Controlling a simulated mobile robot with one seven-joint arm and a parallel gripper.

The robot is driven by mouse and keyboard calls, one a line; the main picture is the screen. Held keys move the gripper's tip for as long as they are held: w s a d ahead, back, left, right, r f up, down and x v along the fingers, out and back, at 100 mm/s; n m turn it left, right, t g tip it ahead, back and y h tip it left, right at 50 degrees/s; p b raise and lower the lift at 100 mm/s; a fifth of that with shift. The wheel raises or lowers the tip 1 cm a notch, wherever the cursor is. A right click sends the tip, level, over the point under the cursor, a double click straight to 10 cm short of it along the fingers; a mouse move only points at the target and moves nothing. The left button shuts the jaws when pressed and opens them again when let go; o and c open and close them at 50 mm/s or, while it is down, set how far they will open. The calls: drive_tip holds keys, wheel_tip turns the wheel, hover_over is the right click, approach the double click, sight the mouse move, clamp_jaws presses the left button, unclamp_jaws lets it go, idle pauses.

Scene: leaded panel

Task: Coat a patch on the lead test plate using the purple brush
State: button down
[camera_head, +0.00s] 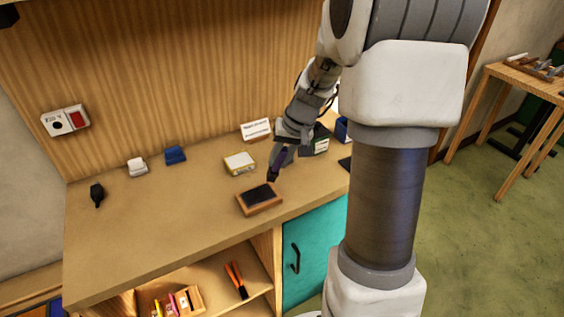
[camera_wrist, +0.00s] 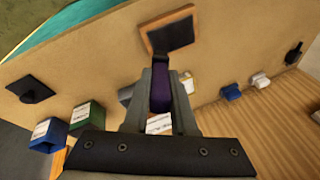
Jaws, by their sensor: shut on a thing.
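My gripper (camera_head: 280,155) is shut on the purple brush (camera_head: 277,170). In the wrist view the brush (camera_wrist: 160,90) shows as a purple handle between the two grey fingers (camera_wrist: 160,100). In the head view its dark tip points down just above the far edge of a dark plate (camera_head: 258,194) in a wooden frame. I take this framed plate for the lead test plate; it lies on the workbench and also shows in the wrist view (camera_wrist: 170,35). I cannot tell whether the brush tip touches it.
On the workbench (camera_head: 150,235) stand a white-and-yellow box (camera_head: 239,162), a white sign (camera_head: 256,130), a green box (camera_head: 320,142), a blue item (camera_head: 175,155), a white item (camera_head: 137,167) and a black item (camera_head: 97,194). The bench's left front is clear.

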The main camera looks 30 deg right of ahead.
drive_tip(key=shift+r+p, duration=1.3)
drive_tip(key=shift+r, duration=0.85)
